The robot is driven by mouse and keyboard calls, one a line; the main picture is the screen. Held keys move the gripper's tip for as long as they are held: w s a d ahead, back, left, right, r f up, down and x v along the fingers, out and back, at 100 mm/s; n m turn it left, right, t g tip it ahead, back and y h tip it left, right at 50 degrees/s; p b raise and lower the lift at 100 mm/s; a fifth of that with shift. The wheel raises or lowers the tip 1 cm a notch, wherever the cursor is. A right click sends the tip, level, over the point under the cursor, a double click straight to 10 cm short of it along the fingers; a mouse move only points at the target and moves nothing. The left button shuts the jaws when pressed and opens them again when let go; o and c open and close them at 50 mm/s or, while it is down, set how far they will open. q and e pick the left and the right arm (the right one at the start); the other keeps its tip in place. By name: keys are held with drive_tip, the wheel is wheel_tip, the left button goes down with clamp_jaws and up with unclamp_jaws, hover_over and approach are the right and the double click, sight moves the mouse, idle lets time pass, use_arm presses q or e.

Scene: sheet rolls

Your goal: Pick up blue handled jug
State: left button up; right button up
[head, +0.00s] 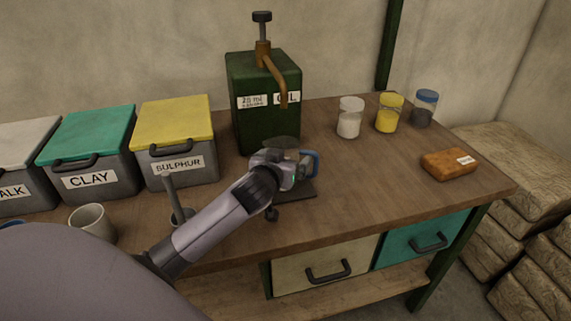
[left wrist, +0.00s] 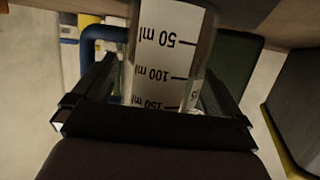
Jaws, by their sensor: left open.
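The blue handled jug (head: 316,163) stands on a dark flat base under the spout of the green oil tank, mostly hidden behind my left gripper in the head view; its blue handle shows at the right. In the left wrist view the jug (left wrist: 155,50) is clear, with an upside-down ml scale, and its blue handle (left wrist: 93,36) is at the upper left. My left gripper (head: 292,168) is at the jug. Its fingers (left wrist: 160,85) are open, one on each side of the jug body. Whether they touch it I cannot tell. My right gripper is not in view.
The green oil tank (head: 262,118) stands right behind the jug. Several jars, including a yellow one (head: 389,115), and an orange block (head: 448,164) are to the right. Labelled bins (head: 95,185), a mug (head: 92,222) and a mortar with pestle (head: 178,205) are to the left.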

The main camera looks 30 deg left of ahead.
use_arm(q)
drive_tip(key=shift+c, duration=0.3)
drive_tip(key=c, duration=0.9)
drive_tip(key=shift+r, duration=0.15)
